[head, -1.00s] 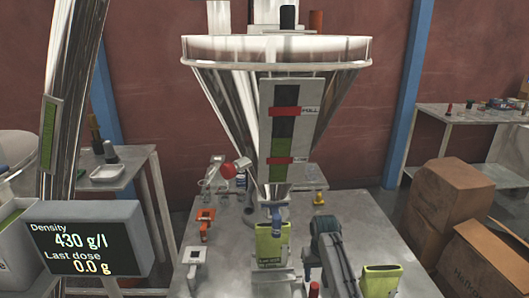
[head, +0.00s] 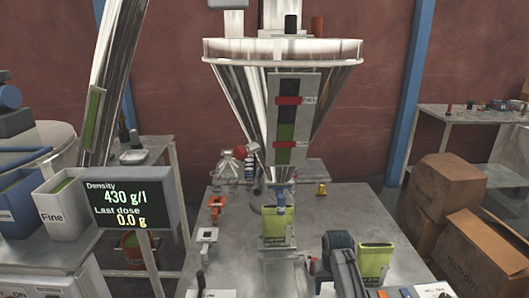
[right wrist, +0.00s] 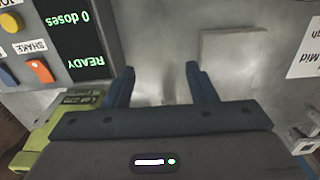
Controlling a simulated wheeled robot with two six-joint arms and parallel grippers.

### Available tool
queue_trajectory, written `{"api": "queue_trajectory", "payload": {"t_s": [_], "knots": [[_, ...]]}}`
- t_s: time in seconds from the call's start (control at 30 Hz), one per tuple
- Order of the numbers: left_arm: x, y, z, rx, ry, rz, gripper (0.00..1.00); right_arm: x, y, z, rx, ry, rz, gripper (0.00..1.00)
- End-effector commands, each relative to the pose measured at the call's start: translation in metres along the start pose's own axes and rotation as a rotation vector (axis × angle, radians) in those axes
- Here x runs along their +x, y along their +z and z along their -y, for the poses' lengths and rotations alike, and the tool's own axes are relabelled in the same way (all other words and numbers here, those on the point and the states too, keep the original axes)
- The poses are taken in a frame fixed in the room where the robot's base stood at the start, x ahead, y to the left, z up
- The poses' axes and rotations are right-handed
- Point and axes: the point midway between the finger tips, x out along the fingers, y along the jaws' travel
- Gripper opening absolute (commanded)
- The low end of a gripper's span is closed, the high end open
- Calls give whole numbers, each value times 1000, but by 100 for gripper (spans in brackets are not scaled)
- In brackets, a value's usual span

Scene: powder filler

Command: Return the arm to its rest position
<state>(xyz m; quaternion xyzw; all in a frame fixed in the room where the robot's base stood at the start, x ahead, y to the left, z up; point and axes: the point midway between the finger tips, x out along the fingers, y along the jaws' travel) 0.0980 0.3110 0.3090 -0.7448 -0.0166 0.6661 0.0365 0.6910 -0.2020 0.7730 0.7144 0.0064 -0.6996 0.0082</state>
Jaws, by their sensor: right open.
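My right gripper (head: 318,264) is low on the steel bench, between two green bags, with its dark arm reaching in from the bottom right. In the right wrist view its two blue fingers (right wrist: 162,84) are apart, with nothing between them. One green bag (head: 277,238) stands upright under the filler spout, left of the gripper. A second green bag (head: 375,262) stands to the right of the arm. A green bag also shows at the lower left of the right wrist view (right wrist: 42,138). My left gripper is not in view.
The filler's steel hopper (head: 228,88) hangs above the bench (head: 350,200). A display (head: 128,200) reading 430 g/l stands at the left. Orange and white small parts lie on the bench's left side. Cardboard boxes (head: 450,195) stand on the right.

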Motion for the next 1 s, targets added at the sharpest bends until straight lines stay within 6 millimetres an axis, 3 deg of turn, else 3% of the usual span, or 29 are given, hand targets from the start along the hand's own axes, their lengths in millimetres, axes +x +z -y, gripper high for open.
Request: {"api": "queue_trajectory", "payload": {"t_s": [0.27, 0.37, 0.53, 0.67, 0.9, 1.0], "knots": [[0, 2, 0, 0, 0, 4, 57, 29, 45, -16, 17, 8, -33, 51], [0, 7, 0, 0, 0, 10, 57, 40, 71, -24, 24, 15, -49, 51], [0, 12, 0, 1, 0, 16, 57, 58, 137, -41, 32, 34, -94, 51], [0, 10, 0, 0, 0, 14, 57, 60, 196, -52, 29, 52, -132, 51], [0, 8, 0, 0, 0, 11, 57, 37, 301, -63, 2, 79, -204, 51], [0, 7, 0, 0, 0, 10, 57, 24, 331, -64, -10, 84, -226, 51]]}}
